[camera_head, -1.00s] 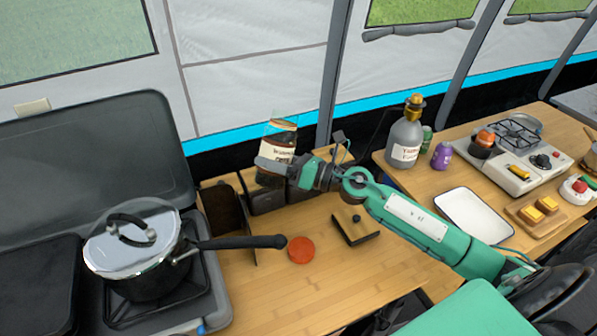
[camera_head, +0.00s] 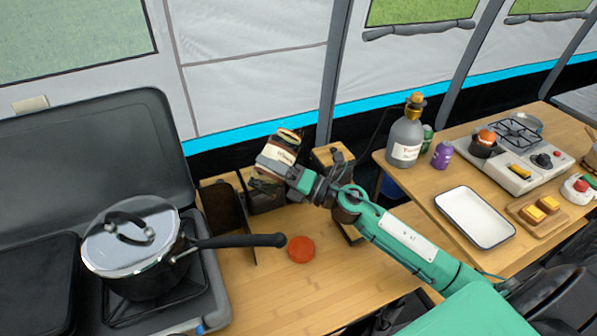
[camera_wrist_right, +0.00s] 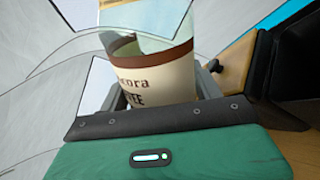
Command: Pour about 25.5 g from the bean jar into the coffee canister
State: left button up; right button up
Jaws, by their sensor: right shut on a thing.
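The bean jar (camera_head: 279,154) is clear glass with a cream label and dark contents. My right gripper (camera_head: 290,171) is shut around it and holds it tilted above the back of the wooden table. In the right wrist view the jar (camera_wrist_right: 150,80) fills the space between the fingers, its label partly reading "COFFEE". Dark containers (camera_head: 266,194) stand just below the jar, partly hidden by it and by my gripper. I cannot tell which is the coffee canister, or whether beans are falling. My left gripper is not in view.
A red-orange round disc (camera_head: 300,249) lies on the table. A wooden box with a knob (camera_head: 333,155) stands right of the jar. A lidded pot (camera_head: 130,245) sits on the stove at left, its handle reaching over the table. The table's front is clear.

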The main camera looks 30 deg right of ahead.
jog(key=shift+a+r+m, duration=0.1)
jog(key=shift+r+m, duration=0.2)
jog(key=shift+m, duration=0.1)
jog(key=shift+s+t, duration=0.15)
jog(key=shift+t, duration=0.15)
jog(key=shift+a+m+h+p, duration=0.15)
jog(key=shift+m+h+p, duration=0.25)
jog(key=shift+m, duration=0.7)
jog(key=shift+r+m+t+p, duration=0.15)
jog(key=shift+m+t+p, duration=0.4)
jog(key=shift+m, duration=0.45)
jog(key=shift+r+m+h+p, duration=0.1)
jog(key=shift+m+h+p, duration=0.35)
jog(key=shift+m, duration=0.45)
jog(key=shift+w+d+r+m+t+h+p, duration=0.15)
jog(key=shift+m+t+h+p, duration=0.1)
jog(key=shift+m+p, duration=0.4)
jog(key=shift+w+d+f+m+t+h+p, duration=0.1)
jog(key=shift+d+m+t+h+p, duration=0.15)
jog(key=shift+m, duration=0.7)
jog(key=shift+d+m+h+p, duration=0.15)
jog(key=shift+m+h+p, duration=0.1)
jog(key=shift+m+p, duration=0.4)
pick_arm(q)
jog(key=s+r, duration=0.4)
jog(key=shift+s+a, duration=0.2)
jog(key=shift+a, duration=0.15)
pick_arm(e)
jog(key=shift+m, duration=0.25)
